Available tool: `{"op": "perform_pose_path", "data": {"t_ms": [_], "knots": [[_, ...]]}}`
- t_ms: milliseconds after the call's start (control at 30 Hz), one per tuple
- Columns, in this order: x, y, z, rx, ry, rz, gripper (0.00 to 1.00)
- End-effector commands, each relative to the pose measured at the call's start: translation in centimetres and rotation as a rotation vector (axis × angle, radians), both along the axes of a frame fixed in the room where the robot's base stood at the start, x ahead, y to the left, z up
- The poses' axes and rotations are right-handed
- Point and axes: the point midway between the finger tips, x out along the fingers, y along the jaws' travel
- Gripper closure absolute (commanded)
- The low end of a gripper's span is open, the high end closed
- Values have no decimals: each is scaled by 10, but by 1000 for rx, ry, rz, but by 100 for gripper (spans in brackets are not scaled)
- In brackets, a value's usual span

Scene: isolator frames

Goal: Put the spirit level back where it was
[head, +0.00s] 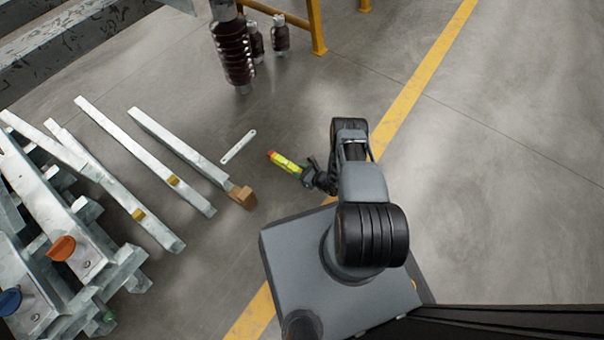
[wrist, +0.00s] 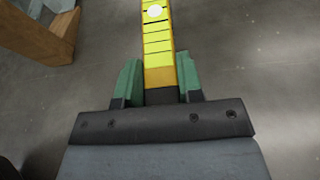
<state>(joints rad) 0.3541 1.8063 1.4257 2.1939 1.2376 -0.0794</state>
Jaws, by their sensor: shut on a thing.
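The spirit level is a yellow bar with an orange end in the head view (head: 284,162), left of my arm and above the grey floor. My gripper (head: 309,177) is shut on one end of it. In the wrist view, the yellow level (wrist: 158,45), with dark cross marks and a pale round spot, runs away from my gripper (wrist: 160,85). Green finger pads stand on either side of its dark near end. The far end of the level is cut off by the wrist view's top edge.
A wooden block (head: 242,196) sits at the end of a long metal beam (head: 180,147); a wooden piece (wrist: 40,35) shows in the wrist view. A flat light bar (head: 238,147) lies on the floor. Brown ribbed insulators (head: 233,52) stand at the back. Floor right of the yellow line (head: 420,82) is clear.

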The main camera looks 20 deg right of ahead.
Motion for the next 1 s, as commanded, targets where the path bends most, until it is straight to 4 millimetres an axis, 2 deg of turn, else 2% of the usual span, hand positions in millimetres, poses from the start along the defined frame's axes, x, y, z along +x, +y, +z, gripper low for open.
{"op": "perform_pose_path", "data": {"t_ms": [33, 267, 567, 1000], "knots": [[1, -2, -6, 0, -2, 0, 100], [3, -5, -11, 0, -1, 1, 100], [5, -6, -48, 1, 0, 7, 100], [5, -6, -50, 0, -1, 7, 100]]}}
